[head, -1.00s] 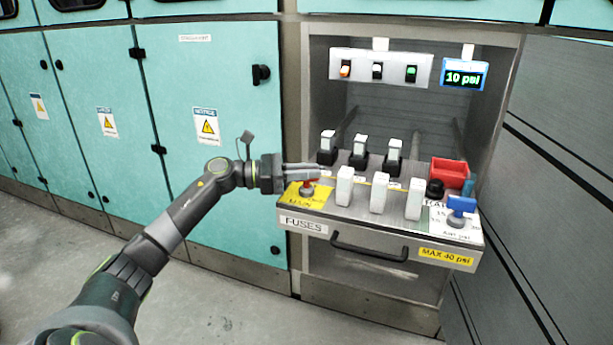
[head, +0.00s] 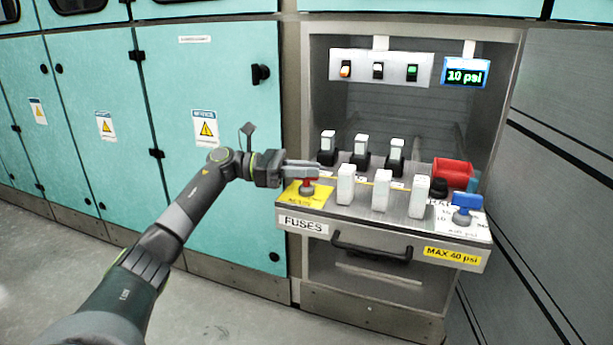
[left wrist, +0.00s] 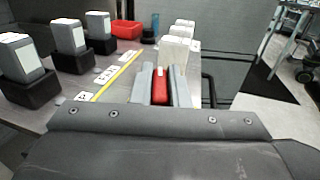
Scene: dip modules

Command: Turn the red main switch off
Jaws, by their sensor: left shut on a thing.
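The red main switch (head: 307,187) stands on a yellow label at the left end of the pulled-out fuse drawer (head: 400,234). My left gripper (head: 306,172) comes in from the left and is shut on the red switch handle. In the left wrist view the red handle (left wrist: 160,86) sits between the two grey fingers (left wrist: 160,84). The switch base is hidden there by the gripper. My right gripper is not in view.
White fuses (head: 381,190) stand close to the right of the switch, with several black fuse holders (head: 361,160) behind. A red bin (head: 451,173) and a blue valve handle (head: 466,202) are at the drawer's right. The display (head: 464,74) reads 10 psi.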

